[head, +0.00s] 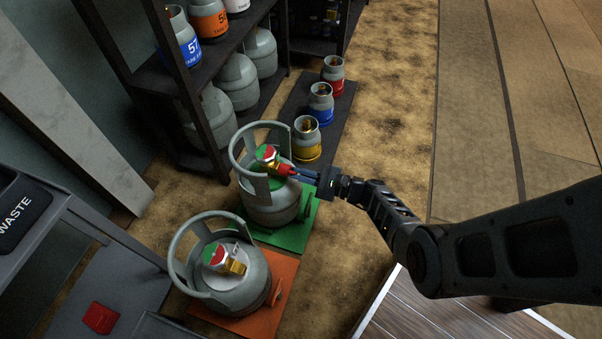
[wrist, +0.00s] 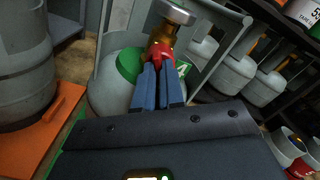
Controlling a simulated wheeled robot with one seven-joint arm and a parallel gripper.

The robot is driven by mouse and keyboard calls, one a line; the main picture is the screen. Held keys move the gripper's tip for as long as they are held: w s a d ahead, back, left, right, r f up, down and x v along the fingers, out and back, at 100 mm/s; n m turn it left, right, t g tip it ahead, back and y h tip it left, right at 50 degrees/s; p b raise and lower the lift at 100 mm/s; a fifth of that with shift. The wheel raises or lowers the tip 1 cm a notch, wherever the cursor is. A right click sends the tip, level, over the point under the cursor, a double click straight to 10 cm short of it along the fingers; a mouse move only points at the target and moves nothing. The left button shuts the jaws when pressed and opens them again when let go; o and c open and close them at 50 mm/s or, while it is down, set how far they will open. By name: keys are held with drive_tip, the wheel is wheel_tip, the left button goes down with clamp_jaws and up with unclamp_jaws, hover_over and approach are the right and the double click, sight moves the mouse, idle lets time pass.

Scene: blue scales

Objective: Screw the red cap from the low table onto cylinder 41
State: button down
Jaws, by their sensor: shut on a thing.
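A grey gas cylinder (head: 272,208) with a collar stands on the green scale (head: 293,236); I cannot read its number. Its brass valve (head: 267,154) has a green and red top. My gripper (head: 297,172) is shut on the red cap (head: 284,169) at the valve's side outlet. In the wrist view, the blue fingers (wrist: 158,75) hold the red cap (wrist: 160,52) against the brass valve (wrist: 163,35). The cap appears to touch the outlet; how far it is threaded is hidden. A second grey cylinder (head: 235,290) stands on the orange scale (head: 283,265), its brass outlet bare.
A dark rack (head: 180,78) with several cylinders stands behind. Small cylinders with yellow (head: 306,152), blue (head: 320,115) and red (head: 334,85) bands stand on a dark mat. A grey low table at lower left bears a red item (head: 101,318). Floor to the right is clear.

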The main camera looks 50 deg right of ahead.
drive_tip(key=shift+m+p, duration=0.3)
drive_tip(key=shift+m, duration=0.8)
drive_tip(key=c, duration=1.1)
unclamp_jaws()
drive_tip(key=shift+s, duration=0.15)
